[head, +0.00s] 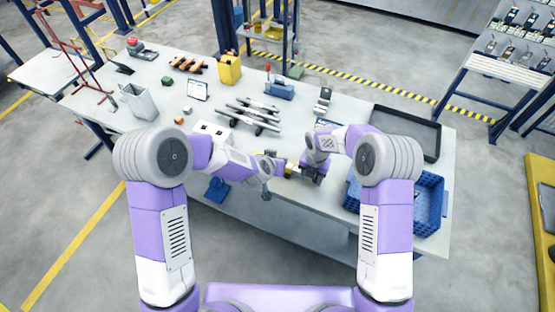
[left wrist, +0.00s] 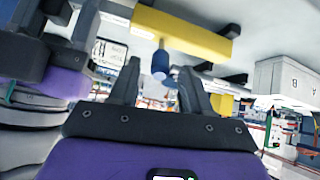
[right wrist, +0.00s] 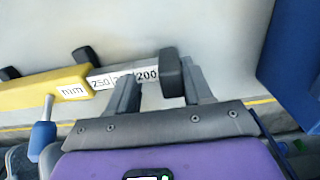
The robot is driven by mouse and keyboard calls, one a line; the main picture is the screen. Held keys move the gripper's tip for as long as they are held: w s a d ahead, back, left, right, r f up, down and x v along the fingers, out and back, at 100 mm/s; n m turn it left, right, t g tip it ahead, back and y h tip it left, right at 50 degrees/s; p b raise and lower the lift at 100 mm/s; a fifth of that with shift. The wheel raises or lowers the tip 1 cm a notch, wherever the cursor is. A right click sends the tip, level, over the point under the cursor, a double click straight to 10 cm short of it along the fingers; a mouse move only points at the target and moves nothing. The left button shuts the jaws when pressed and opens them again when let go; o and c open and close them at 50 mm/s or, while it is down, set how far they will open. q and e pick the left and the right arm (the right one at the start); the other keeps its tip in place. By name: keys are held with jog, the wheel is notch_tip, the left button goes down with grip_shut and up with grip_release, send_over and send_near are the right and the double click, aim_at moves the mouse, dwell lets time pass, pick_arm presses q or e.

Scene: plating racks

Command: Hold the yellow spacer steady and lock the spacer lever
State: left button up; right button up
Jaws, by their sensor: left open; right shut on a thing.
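The yellow spacer (left wrist: 190,35) has a yellow body, a white scale bar marked with numbers (right wrist: 122,76) and dark end blocks. Its lever (right wrist: 43,135) has a blue knob and stands out from the yellow body. The lever knob shows in the left wrist view (left wrist: 160,66) between my left fingertips, with no clear contact. My left gripper (left wrist: 157,80) is open. My right gripper (right wrist: 160,82) is shut on the spacer's dark end block (right wrist: 171,75), at the scale end. In the head view the spacer is mostly hidden by my grippers (head: 268,185) and (head: 308,172).
A blue crate (head: 430,205) stands at the table's front right, close to my right arm. A black tray (head: 437,150) lies behind it. Metal bars (head: 252,118), a yellow canister (head: 229,70) and a grey bin (head: 138,103) stand farther back on the table (head: 330,85).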

pick_arm(q)
jog(key=shift+x, duration=1)
grip_shut()
jog(key=shift+f, duration=0.1)
